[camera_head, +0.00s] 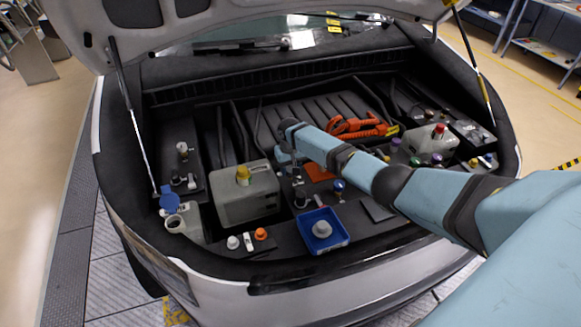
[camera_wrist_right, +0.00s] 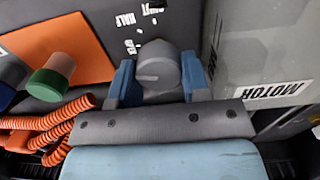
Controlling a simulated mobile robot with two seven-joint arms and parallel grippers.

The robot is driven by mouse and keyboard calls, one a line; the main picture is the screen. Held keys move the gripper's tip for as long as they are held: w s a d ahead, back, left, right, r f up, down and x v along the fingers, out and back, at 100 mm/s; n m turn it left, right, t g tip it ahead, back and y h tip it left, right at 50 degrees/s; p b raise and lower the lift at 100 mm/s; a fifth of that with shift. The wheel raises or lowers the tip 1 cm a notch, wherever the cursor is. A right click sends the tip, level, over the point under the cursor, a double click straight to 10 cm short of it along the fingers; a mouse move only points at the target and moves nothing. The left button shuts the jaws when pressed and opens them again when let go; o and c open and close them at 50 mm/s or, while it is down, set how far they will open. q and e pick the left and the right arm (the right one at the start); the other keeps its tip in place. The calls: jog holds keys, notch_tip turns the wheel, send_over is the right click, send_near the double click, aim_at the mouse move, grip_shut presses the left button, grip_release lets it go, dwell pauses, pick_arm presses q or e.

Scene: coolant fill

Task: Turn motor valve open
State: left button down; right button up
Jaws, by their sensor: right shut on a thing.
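The motor valve is a round grey knob (camera_wrist_right: 158,62) with a pale pointer line on its face, aimed left in the right wrist view. White lettering (camera_wrist_right: 135,28) beside it includes SHUT and HALF; the third word is partly readable. My right gripper (camera_wrist_right: 159,80) is shut on the knob, one blue finger on each side. A pale tank labelled MOTOR (camera_wrist_right: 275,90) stands beside the knob. In the head view, my right gripper (camera_head: 288,160) is right of the pale tank with a yellow cap (camera_head: 240,200). The knob is hard to make out there. My left gripper is not in view.
Orange hoses (camera_head: 355,127) and an orange plate (camera_head: 318,172) lie close to the right gripper. A blue tray (camera_head: 322,242) holds a grey cap near the front edge. The raised hood (camera_head: 150,30) is overhead.

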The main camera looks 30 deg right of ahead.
aim_at(290, 167)
jog(key=shift+n, duration=1.3)
jog(key=o, duration=0.9)
jog(key=shift+o, duration=0.2)
notch_tip(290, 167, up, 14)
jog(key=shift+f, duration=0.1)
